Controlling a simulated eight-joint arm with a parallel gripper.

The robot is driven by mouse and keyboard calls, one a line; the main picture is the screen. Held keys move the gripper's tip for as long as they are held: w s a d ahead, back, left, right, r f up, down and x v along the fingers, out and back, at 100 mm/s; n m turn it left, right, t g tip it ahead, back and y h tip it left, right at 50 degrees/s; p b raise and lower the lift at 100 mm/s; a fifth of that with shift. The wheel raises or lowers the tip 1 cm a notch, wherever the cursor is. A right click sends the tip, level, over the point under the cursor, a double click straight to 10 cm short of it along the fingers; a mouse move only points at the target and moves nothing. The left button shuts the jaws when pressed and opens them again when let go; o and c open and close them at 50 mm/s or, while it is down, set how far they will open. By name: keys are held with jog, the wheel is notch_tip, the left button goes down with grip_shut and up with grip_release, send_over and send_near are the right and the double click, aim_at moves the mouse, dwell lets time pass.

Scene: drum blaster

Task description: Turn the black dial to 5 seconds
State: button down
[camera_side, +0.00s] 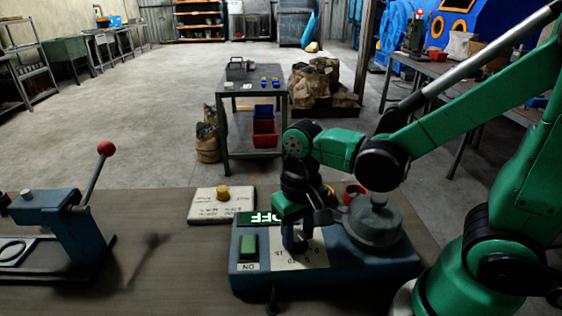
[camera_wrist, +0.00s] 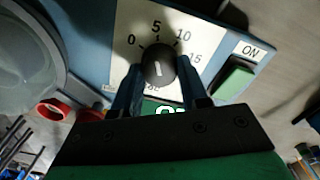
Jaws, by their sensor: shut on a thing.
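The black dial (camera_wrist: 160,66) sits on a white scale plate (camera_wrist: 128,18) marked 0, 5, 10, 15 and more, partly hidden numbers. Its white mark is nearly upright in the wrist view, pointing toward the side of the 5 and 10; the exact reading is hard to tell. My gripper (camera_wrist: 160,82) has a blue finger on each side of the dial and is shut on it. In the side view my gripper (camera_side: 293,243) comes down over the plate on the blue control box (camera_side: 350,272) and hides the dial.
A green button (camera_side: 249,247) labelled ON is left of the dial in the side view, with a green OFF sign (camera_side: 262,218) behind. A grey round part (camera_side: 377,225) stands on the box's right.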

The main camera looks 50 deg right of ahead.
aim_at(298, 235)
jog(key=shift+m, duration=0.6)
jog(key=shift+c, duration=2.3)
grip_release()
jog(key=shift+r, duration=2.8)
